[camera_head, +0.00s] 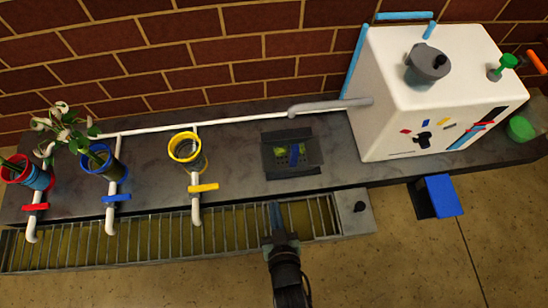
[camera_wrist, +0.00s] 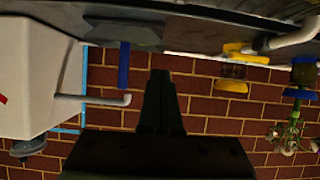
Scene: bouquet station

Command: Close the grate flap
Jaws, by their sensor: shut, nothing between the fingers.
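A dark square grate fitting (camera_head: 270,168) is set in the grey counter, left of the white machine. A perforated plate and green bits show inside it, with an upright blue handle (camera_head: 295,153) over them. The fitting's dark plate (camera_wrist: 115,33) and the blue handle (camera_wrist: 124,66) also show in the wrist view, which is upside down. I cannot tell exactly how far the flap stands open. My gripper (camera_head: 274,206) is shut and empty, in front of the fitting and apart from it. Its closed fingers (camera_wrist: 161,80) point forward in the wrist view.
Barred gutter (camera_head: 130,235) runs along the counter's front. A white machine (camera_head: 400,110) stands right, its grey spout (camera_head: 330,106) behind the fitting. Yellow (camera_head: 186,147), blue (camera_head: 97,160) and red (camera_head: 14,168) ringed holders stand left. A blue box (camera_head: 440,196) juts out front right.

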